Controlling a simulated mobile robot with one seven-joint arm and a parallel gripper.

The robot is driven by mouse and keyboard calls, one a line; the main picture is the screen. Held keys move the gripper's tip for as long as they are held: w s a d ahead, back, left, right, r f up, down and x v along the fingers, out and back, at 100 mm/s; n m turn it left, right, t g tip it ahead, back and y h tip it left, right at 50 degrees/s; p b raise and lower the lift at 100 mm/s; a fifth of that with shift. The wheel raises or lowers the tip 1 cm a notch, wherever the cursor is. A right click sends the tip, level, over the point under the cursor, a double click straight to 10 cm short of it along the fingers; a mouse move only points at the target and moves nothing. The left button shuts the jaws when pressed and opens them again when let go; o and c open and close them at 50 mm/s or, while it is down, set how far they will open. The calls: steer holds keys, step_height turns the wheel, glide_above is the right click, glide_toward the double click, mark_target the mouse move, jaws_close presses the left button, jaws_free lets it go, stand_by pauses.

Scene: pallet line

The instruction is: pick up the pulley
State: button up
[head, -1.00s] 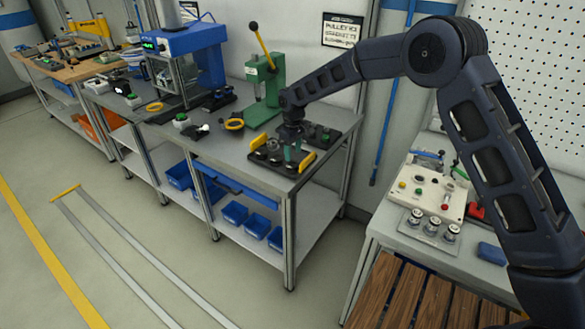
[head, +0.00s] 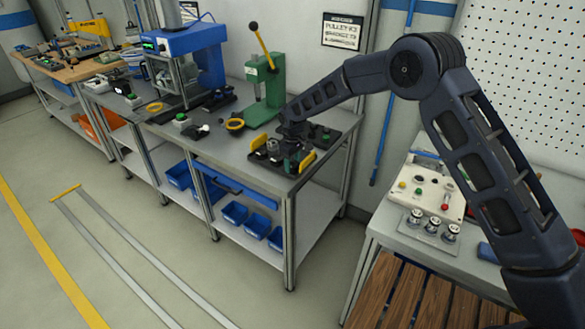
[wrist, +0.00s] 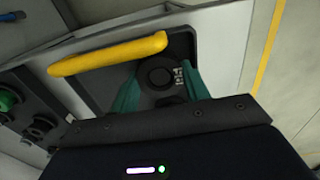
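A dark tray (head: 262,161) with yellow handles lies on the grey bench, holding several dark round parts. In the wrist view one dark round part (wrist: 160,75), which looks like the pulley, sits in the tray close to a yellow handle (wrist: 108,54). My gripper (wrist: 159,70) is over it with its green fingers apart, one on each side of the part. I cannot tell whether they touch it. In the head view my gripper (head: 291,153) is low over the tray, and the part under it is hidden.
A green lever press (head: 264,90) stands behind the tray, and a blue machine (head: 190,50) is farther left. A control box (head: 432,190) stands on another bench at right.

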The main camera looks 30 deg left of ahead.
mark_target(293, 165)
steer(key=shift+c, duration=0.2)
step_height(293, 165, up, 20)
stand_by(0.5)
steer(key=w+d+r+m, duration=0.1)
steer(key=w+d+m, duration=0.8)
steer(key=w+d, duration=1.75)
steer(key=w+d+m, duration=0.3)
steer(key=d, duration=0.9)
steer(key=w+d+m, duration=0.3)
steer(key=d, duration=1)
steer(key=w+d+m, duration=0.3)
steer(key=d, duration=0.9)
step_height(293, 165, down, 19)
steer(key=shift+s+d+f, duration=0.1)
steer(key=shift+s, duration=0.05)
steer(key=shift+f, duration=0.1)
